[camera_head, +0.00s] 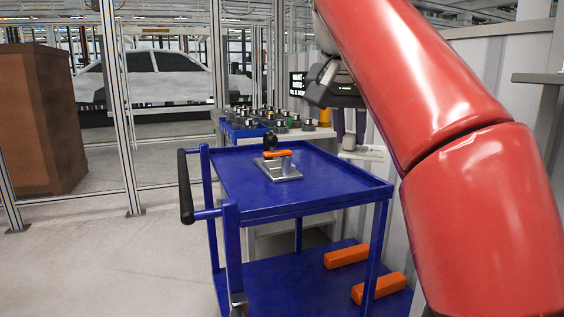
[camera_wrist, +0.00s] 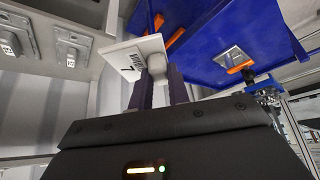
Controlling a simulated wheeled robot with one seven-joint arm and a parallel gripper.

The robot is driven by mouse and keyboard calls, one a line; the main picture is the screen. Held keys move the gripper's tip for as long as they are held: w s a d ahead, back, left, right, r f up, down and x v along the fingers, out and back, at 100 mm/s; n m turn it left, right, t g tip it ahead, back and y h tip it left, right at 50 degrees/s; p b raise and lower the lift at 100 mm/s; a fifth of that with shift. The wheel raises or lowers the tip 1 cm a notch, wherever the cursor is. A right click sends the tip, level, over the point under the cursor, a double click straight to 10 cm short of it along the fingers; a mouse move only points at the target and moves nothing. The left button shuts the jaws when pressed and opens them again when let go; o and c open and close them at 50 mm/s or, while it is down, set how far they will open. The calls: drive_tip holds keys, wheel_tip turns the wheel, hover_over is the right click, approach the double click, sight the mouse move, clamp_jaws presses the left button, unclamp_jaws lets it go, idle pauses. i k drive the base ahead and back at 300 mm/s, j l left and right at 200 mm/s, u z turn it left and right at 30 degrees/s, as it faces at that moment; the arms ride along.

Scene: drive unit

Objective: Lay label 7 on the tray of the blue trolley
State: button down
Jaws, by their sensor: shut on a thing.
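Label 7 (camera_wrist: 126,62) is a white plate with a black 7 and a barcode in the wrist view. My gripper (camera_wrist: 160,78) is shut on it, with a dark finger on each side of its grey grip. In the head view my gripper (camera_head: 349,138) points down just beyond the right edge of the blue trolley's tray (camera_head: 235,180), and the label (camera_head: 368,154) shows below the fingers. The tray also shows in the wrist view (camera_wrist: 215,62). A metal toggle clamp (camera_head: 279,167) with an orange handle stands on it.
Two orange blocks (camera_head: 347,256) (camera_head: 379,288) lie on the trolley's lower shelf. A bench with several dark-and-silver parts (camera_head: 285,122) and a blue bin (camera_head: 243,130) stands behind. The tray's front and left are bare. A brown cabinet (camera_head: 45,120) stands left.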

sight(323, 184)
drive_tip(key=i, duration=1.15)
